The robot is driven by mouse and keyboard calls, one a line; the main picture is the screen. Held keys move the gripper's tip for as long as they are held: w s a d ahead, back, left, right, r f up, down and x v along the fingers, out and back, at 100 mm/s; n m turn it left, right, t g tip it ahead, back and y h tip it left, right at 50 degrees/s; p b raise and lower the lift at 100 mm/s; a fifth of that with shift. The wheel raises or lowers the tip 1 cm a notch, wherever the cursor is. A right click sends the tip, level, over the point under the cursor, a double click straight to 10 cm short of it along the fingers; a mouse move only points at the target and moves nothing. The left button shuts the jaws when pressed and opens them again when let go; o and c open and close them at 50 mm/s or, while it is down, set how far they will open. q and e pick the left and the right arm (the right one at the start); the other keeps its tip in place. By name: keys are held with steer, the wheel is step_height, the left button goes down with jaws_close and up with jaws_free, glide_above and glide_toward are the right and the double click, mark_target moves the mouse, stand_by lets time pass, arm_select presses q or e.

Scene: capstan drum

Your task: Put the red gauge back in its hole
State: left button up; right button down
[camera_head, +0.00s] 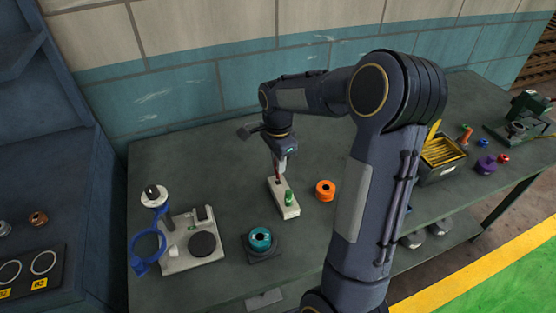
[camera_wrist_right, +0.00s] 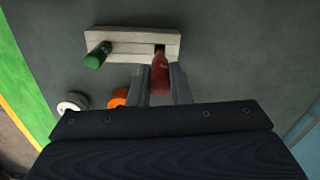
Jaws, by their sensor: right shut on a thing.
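The pale gauge block (camera_head: 283,207) lies on the bench below my right gripper (camera_head: 281,170); it also shows in the right wrist view (camera_wrist_right: 130,47). A green gauge (camera_wrist_right: 97,55) stands in one end of it and also shows in the head view (camera_head: 289,197). My right gripper is shut on the red gauge (camera_wrist_right: 160,76), whose far end is at a dark hole (camera_wrist_right: 160,48) in the block's other end. I cannot tell whether its tip is inside the hole. My left gripper is not in view.
An orange ring part (camera_head: 325,188) stands right of the block. A teal part on a dark base (camera_head: 261,240) and a white fixture with a blue ring (camera_head: 190,250) stand to the left. A dark bin (camera_head: 440,170) is farther right. The bench behind the block is clear.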

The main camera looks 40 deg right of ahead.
steer(key=shift+f+b, duration=1.15)
steer(key=shift+f, duration=1.05)
stand_by(3.0)
stand_by(0.4)
steer(key=c, duration=1.3)
jaws_free()
steer(key=shift+o, duration=0.2)
step_height(320, 180, up, 8)
steer(key=shift+f, duration=0.1)
